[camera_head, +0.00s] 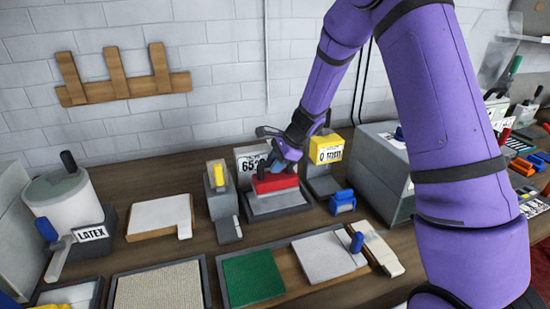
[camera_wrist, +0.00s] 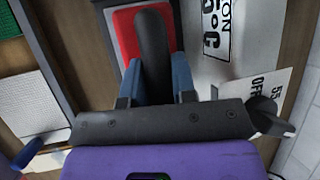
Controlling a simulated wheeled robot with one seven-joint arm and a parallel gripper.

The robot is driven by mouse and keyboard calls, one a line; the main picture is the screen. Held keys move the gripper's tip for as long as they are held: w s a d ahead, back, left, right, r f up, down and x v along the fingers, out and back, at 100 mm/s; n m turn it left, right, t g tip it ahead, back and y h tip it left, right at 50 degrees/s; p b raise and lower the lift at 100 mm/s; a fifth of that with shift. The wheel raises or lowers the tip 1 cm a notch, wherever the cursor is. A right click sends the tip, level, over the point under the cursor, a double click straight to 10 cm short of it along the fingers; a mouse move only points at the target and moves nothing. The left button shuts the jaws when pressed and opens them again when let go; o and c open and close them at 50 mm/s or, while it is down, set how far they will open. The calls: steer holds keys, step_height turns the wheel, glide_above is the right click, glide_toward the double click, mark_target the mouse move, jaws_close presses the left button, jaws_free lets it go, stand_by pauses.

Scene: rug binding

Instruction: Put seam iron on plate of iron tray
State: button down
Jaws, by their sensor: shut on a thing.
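The seam iron (camera_head: 275,184) has a red body and sits over a grey tray (camera_head: 277,206) near the wall. I take this tray to be the iron tray. In the wrist view the iron's red body (camera_wrist: 127,36) shows with its black handle (camera_wrist: 154,45) between my blue fingers. My gripper (camera_head: 282,162) is shut on the handle from above; it also shows in the wrist view (camera_wrist: 155,80). The iron looks level. I cannot tell whether its underside touches the plate, as the iron hides most of it.
A placard (camera_head: 250,160) stands behind the tray. A yellow-topped unit (camera_head: 326,150) is close on the right, and a grey block with a yellow piece (camera_head: 219,178) on the left. A blue clip (camera_head: 342,202) lies right of the tray. A framed tray with a green pad (camera_head: 252,278) is in front.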

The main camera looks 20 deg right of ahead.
mark_target(274, 175)
steer(key=shift+f, duration=1.9)
steer(key=c, duration=0.9)
jaws_free()
steer(key=shift+f, duration=0.1)
steer(key=v, duration=1.2)
steer(key=shift+s, duration=0.15)
steer(key=s+a+r+n+h, duration=0.1)
steer(key=s+a+r+n, duration=0.1)
steer(key=s+r+n, duration=1.05)
steer(key=shift+s+d+r+n+t+h, duration=0.65)
steer(key=shift+s+r, duration=0.75)
steer(key=shift+s, duration=2.25)
steer(key=shift+s+d+r+n+t+h, duration=0.35)
steer(key=shift+s+r+n+h, duration=0.8)
steer(key=shift+s, duration=2.45)
steer(key=shift+s+d+r+n+t+h, duration=0.45)
steer(key=shift+s+r, duration=1.15)
steer(key=shift+s, duration=2.05)
